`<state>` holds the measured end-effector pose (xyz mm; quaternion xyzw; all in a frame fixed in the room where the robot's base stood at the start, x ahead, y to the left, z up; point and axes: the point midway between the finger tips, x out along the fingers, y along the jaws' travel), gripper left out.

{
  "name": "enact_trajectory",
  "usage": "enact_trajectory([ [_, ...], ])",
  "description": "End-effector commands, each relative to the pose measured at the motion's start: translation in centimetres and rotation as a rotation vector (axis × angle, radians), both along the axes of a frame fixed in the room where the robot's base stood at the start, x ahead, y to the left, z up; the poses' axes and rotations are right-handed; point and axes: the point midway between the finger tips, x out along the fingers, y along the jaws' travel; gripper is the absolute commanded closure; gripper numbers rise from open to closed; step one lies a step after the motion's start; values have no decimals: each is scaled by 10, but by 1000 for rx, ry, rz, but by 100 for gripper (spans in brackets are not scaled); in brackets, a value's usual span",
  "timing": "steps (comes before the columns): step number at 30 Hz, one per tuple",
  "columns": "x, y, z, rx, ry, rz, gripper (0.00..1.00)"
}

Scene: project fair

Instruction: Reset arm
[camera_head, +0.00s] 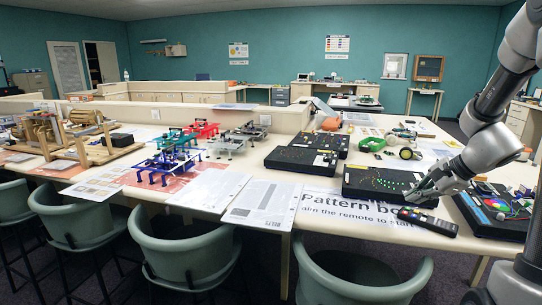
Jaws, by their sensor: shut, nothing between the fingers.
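My gripper (424,193) is at the right of the head view, at the end of my grey arm. It is low over the right part of a black pattern board (365,190) with small coloured dots. Its fingers look closed, and no object shows between them. A black remote control (428,221) with coloured buttons lies just below the gripper, near the table's front edge. Whether the gripper touches the board or the remote cannot be told.
Another black board with coloured parts (490,213) lies to the right of my gripper. More black boxes (300,159), a green wheeled thing (372,144) and printed sheets (262,204) cover the table. Green chairs (360,280) line its front. Open space is above the table.

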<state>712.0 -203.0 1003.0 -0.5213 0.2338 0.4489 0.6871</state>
Motion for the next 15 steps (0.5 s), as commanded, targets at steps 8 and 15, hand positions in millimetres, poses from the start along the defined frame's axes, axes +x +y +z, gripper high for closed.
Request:
enact_trajectory([
  [8,-125,25,29,-342,41,641,100],
  [15,-219,30,72,-694,29,1132,100],
])
